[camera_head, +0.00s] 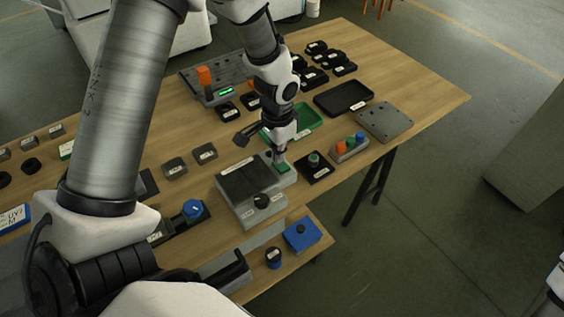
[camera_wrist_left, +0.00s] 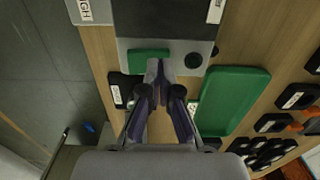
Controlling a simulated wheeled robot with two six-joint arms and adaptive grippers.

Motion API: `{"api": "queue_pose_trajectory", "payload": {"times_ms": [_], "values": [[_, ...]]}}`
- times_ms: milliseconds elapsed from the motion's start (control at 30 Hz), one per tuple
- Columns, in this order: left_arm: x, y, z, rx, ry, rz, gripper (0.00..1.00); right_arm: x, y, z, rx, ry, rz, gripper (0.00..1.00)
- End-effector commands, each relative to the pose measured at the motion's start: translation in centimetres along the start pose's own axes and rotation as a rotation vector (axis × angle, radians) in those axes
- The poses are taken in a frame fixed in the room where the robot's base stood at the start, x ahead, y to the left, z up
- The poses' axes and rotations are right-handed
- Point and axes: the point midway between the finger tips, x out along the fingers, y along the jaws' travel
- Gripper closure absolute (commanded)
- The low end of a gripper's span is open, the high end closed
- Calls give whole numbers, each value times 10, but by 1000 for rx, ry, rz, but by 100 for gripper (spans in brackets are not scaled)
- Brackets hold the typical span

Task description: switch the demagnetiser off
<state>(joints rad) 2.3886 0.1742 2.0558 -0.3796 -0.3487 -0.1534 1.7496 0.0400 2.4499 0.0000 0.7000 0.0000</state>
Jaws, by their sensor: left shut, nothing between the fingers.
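The grey box (camera_head: 236,205) with a dark top plate, which I take to be the demagnetiser, stands near the table's front edge. It has a black knob on its front and a green rocker-like switch (camera_head: 283,168) at its right end. My left gripper (camera_head: 279,158) is shut and empty, pointing down right at the green switch. In the left wrist view the green switch (camera_wrist_left: 148,56) lies just beyond the fingertips (camera_wrist_left: 159,66), beside a dark round knob (camera_wrist_left: 193,61). I cannot tell whether the fingers touch the switch. My right gripper is not in view.
A green tray (camera_head: 305,119) lies behind the gripper. A blue box (camera_head: 302,234) is in front. The table's right corner is clear.

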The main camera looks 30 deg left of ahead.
Motion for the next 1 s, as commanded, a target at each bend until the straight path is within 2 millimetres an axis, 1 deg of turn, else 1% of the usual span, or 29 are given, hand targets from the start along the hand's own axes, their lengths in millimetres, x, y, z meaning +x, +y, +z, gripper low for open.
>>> {"api": "queue_pose_trajectory", "payload": {"times_ms": [33,100,600,1000], "values": [[-11,0,0,0,0,0,100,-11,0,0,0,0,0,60],[-18,0,0,0,0,0,100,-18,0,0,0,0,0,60],[-65,0,0,0,0,0,100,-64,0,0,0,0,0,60],[-64,0,0,0,0,0,100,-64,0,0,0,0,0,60]]}}
